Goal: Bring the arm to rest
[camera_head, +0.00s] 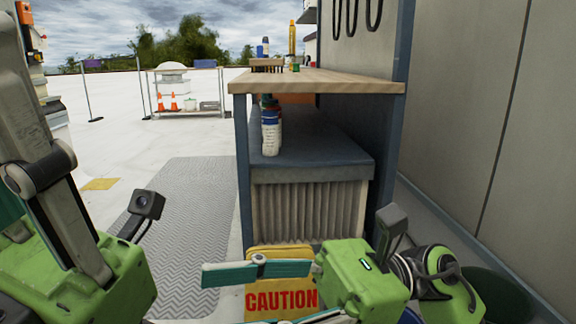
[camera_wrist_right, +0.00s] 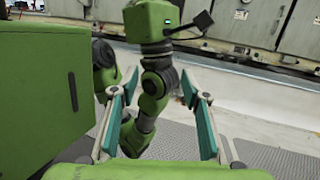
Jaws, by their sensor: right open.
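My right gripper (camera_head: 240,297) is low in the head view, in front of the yellow caution sign, its teal fingers pointing left. In the right wrist view its two fingers (camera_wrist_right: 159,88) stand wide apart with nothing held between them. A green and dark arm of mine shows behind that gap, apart from the fingers. My left gripper (camera_head: 75,270) is at the lower left of the head view, large and close to the camera. Its fingertips are not clearly visible, so I cannot tell its opening.
A shelf unit with a wooden top (camera_head: 320,82) stands ahead, with bottles (camera_head: 270,135) on its blue lower shelf. The caution sign (camera_head: 280,297) is below it. A grey wall (camera_head: 480,110) bounds the right. The grey mat (camera_head: 185,215) is largely clear.

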